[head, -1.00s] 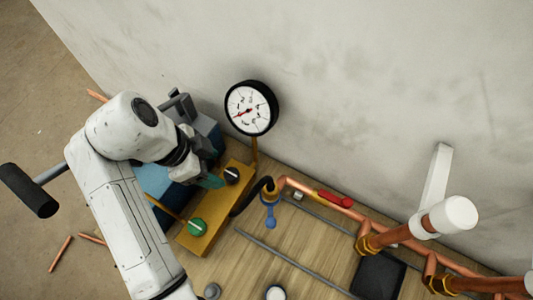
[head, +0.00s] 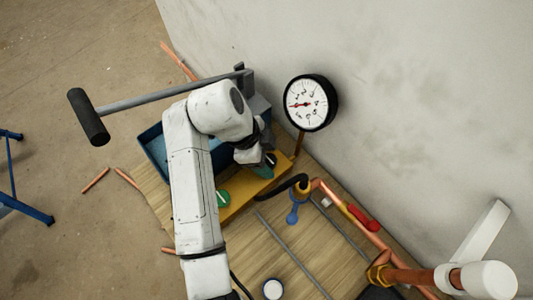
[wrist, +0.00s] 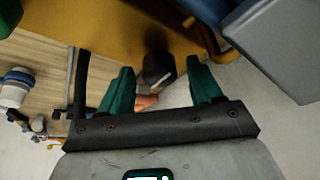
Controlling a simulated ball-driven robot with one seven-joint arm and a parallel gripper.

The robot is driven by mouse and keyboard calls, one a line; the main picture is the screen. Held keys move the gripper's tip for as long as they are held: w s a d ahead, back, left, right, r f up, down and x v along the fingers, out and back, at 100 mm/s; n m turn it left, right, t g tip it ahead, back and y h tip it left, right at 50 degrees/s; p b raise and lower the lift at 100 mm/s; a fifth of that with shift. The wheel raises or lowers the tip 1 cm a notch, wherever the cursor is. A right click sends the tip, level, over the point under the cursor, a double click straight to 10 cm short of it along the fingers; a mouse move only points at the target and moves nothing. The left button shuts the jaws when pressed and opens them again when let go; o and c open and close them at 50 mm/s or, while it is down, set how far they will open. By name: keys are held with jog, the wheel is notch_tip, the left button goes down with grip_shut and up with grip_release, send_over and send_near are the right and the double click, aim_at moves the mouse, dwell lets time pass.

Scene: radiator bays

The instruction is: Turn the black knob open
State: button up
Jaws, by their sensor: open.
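The black knob (head: 270,159) sits on the far end of a yellow block (head: 241,205), with a green knob (head: 222,198) nearer me on the same block. My gripper (wrist: 161,75) is open, with one green finger on each side of the black knob. I see gaps on both sides; how deep the knob lies between the fingers I cannot tell. In the head view my gripper (head: 264,168) partly hides the block and is at the knob.
A round gauge (head: 309,103) stands just behind the block, by the wall. A long grey bar with a black grip (head: 89,117) crosses behind my arm, above a blue box (head: 152,142). A black hose (head: 285,187) and copper pipe (head: 335,201) lie right of the block.

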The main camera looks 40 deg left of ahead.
jog(key=shift+c, duration=0.3)
jog(key=c, duration=1)
jog(key=n+p, duration=0.1)
jog(key=n, duration=0.1)
jog(key=n+t+y+p, duration=0.1)
jog(key=n+p, duration=0.1)
jog(key=shift+d+r+n, duration=0.2)
jog(key=shift+n, duration=0.1)
jog(key=n+y+p, duration=0.1)
jog(key=n, duration=0.1)
jog(key=n+y+p, duration=0.1)
jog(key=n+p, duration=0.1)
jog(key=shift+s+d+t, duration=0.1)
jog(key=shift+t, duration=0.3)
jog(key=n+y+p, duration=0.1)
jog(key=n, duration=0.1)
jog(key=n+p, duration=0.1)
jog(key=n, duration=0.2)
jog(key=shift+d+f+y, duration=0.1)
jog(key=shift+f+y, duration=0.05)
jog(key=shift+y, duration=0.25)
jog(key=shift+n+g+y, duration=0.5)
jog(key=shift+n+y, duration=0.3)
jog(key=shift+n, duration=1.3)
